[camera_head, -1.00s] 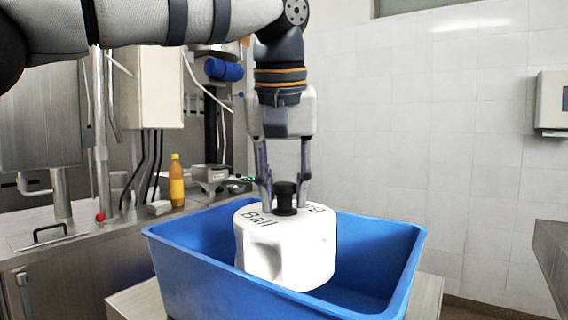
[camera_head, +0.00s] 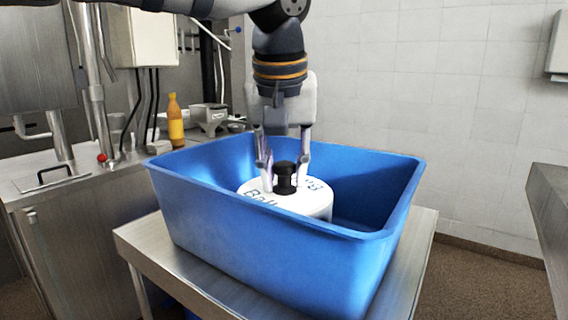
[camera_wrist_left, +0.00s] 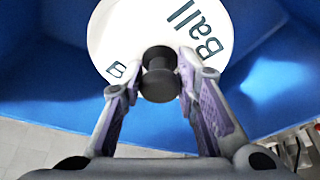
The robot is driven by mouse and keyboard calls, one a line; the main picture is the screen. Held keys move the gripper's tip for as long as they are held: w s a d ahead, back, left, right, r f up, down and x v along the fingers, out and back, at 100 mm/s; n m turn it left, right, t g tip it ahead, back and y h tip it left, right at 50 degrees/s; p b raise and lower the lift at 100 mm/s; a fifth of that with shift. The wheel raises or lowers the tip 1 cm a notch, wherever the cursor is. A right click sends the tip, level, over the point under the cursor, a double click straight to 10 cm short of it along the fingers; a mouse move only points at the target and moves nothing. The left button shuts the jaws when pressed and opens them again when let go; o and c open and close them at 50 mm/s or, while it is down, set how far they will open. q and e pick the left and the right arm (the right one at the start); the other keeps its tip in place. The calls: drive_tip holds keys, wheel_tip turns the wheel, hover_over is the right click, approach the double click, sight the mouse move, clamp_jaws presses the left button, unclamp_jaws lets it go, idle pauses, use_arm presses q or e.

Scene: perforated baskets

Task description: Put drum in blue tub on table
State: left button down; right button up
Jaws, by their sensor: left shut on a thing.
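The drum (camera_head: 318,204) is white with dark lettering and a black knob on top. It is down inside the blue tub (camera_head: 275,262), its lower part hidden by the tub's front wall. The tub stands on a metal table (camera_head: 142,240). My left gripper (camera_head: 284,180) points straight down into the tub, with its fingers on either side of the black knob, shut on it. In the left wrist view the drum's white top (camera_wrist_left: 135,25) and the knob (camera_wrist_left: 159,75) show between the fingers. I cannot tell whether the drum touches the tub's floor. My right gripper is not in view.
A steel counter (camera_head: 90,200) at left carries an orange bottle (camera_head: 175,125) and a small grey device (camera_head: 209,118). Another steel surface (camera_head: 548,215) is at the right edge. A tiled wall stands behind, with clear floor between.

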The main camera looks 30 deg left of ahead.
use_arm(q)
drive_tip(key=shift+r, duration=0.15)
drive_tip(key=c, duration=1.2)
unclamp_jaws()
drive_tip(key=shift+o, duration=0.2)
drive_tip(key=o, duration=0.5)
drive_tip(key=shift+r, duration=4.4)
